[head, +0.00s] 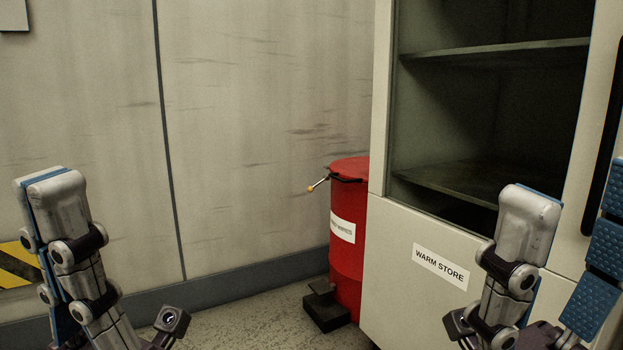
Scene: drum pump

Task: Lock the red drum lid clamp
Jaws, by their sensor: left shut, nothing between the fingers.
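The red drum (346,245) stands on the floor against the wall, its right side hidden behind a cabinet. Its red lid (350,165) sits on top. The clamp lever (319,185), a thin metal bar with an orange knob, sticks out left and slightly down from a dark band at the lid's rim. My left gripper (45,180) is at the lower left, fingers up and together, empty. My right gripper (575,190) is at the lower right, its fingers spread with nothing visible between them. Both grippers are well apart from the lever.
The pale cabinet (440,310) labelled "WARM STORE" has open, empty shelves (490,52) and stands right of the drum. A black pedal (326,308) sits at the drum's foot. Bare floor (250,325) lies left of it. A yellow-black striped panel (14,268) shows far left.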

